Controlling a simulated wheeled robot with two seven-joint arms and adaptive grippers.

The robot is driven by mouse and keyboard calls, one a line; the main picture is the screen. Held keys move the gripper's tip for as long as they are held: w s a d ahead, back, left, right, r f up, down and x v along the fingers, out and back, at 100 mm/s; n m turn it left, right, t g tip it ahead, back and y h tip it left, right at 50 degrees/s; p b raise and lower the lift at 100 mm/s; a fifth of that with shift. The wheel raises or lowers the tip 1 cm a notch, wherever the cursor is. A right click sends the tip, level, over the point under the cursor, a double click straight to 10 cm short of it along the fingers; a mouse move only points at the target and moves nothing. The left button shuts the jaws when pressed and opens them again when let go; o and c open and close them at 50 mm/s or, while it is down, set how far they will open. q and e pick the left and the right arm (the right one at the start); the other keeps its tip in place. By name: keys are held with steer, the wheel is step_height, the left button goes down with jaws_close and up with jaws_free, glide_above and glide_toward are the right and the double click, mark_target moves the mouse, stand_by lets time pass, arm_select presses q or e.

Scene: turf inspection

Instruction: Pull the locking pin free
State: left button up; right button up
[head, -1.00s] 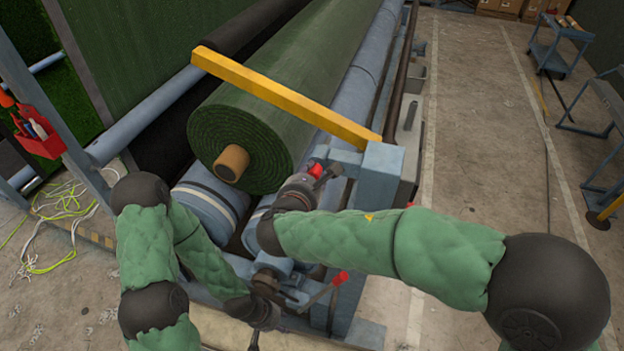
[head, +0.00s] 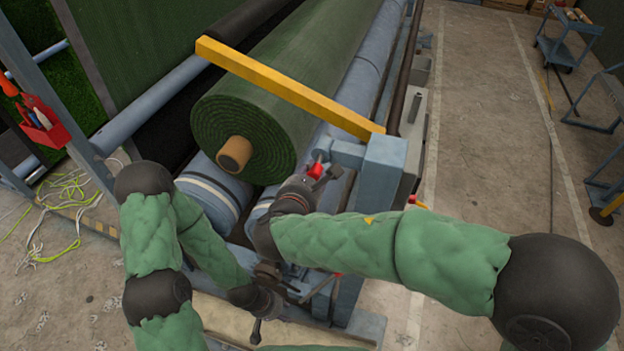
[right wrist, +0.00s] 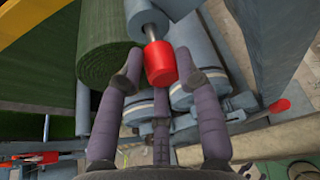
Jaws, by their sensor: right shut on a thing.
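The locking pin has a red knob (head: 316,170) at the inner side of the blue-grey post bracket under the yellow bar's right end. In the right wrist view the red knob (right wrist: 160,64) shows with a short bare metal shaft running into a blue-grey cylinder (right wrist: 147,17). My right gripper (head: 319,174) is shut on the knob, with a finger on either side of it in the wrist view (right wrist: 160,68). My left gripper (head: 256,327) hangs low in front of the frame, apart from the pin; its finger opening is unclear.
The yellow bar (head: 285,90) crosses over the green turf roll (head: 255,110) on its brown core (head: 234,153). The blue-grey post (head: 383,180) stands right of the pin. A red-handled lever (right wrist: 279,105) sits lower.

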steer(key=s+a+p, duration=0.1)
steer(key=s+a, duration=0.2)
steer(key=s, duration=0.6)
steer(key=shift+p, duration=0.4)
stand_by(2.9)
steer(key=s, duration=0.1)
steer(key=s+a, duration=0.1)
steer(key=s, duration=0.1)
steer(key=s+p, duration=0.1)
steer(key=s, duration=0.1)
steer(key=shift+a+r, duration=0.1)
steer(key=shift+a, duration=0.15)
